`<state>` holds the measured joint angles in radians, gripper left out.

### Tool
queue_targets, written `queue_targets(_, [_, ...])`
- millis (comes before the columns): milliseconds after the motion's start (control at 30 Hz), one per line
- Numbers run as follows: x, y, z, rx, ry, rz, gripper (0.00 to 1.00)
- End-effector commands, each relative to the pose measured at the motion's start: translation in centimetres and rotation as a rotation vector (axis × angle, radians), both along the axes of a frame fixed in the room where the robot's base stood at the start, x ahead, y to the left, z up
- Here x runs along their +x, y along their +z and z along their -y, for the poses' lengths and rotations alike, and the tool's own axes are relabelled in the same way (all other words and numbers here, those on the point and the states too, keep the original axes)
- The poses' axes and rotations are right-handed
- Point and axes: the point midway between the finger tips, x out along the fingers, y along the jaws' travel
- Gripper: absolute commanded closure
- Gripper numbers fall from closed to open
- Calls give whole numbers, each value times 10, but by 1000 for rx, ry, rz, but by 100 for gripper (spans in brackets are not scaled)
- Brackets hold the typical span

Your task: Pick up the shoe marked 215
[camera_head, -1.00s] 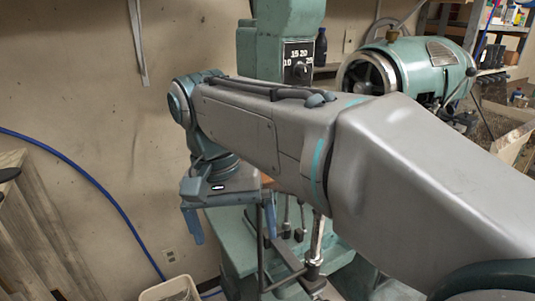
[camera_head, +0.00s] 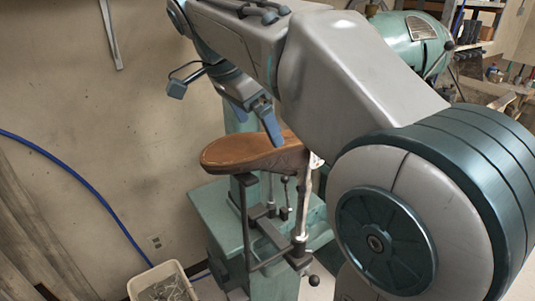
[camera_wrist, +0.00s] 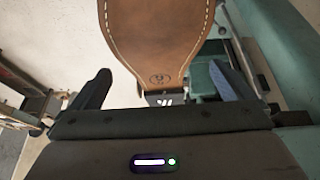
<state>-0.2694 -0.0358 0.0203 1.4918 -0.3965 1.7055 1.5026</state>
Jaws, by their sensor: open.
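A brown leather shoe (camera_head: 255,154) lies sole up on top of the green stitching machine's post. My gripper (camera_head: 256,122) is open and empty, just above the shoe in the head view.
The green machine base (camera_head: 215,212) has levers and a metal rod (camera_head: 302,205) close to the shoe. A bin (camera_head: 163,282) of scraps stands on the floor. A blue hose (camera_head: 70,172) runs along the wall. The space left of the shoe is clear.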

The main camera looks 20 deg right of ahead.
Motion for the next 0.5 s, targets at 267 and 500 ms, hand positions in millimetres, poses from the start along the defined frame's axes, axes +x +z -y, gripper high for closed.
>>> queue_targets(267, [2,-24,10,0,0,1,0])
queue_targets(500, [2,-46,22,0,0,-3,0])
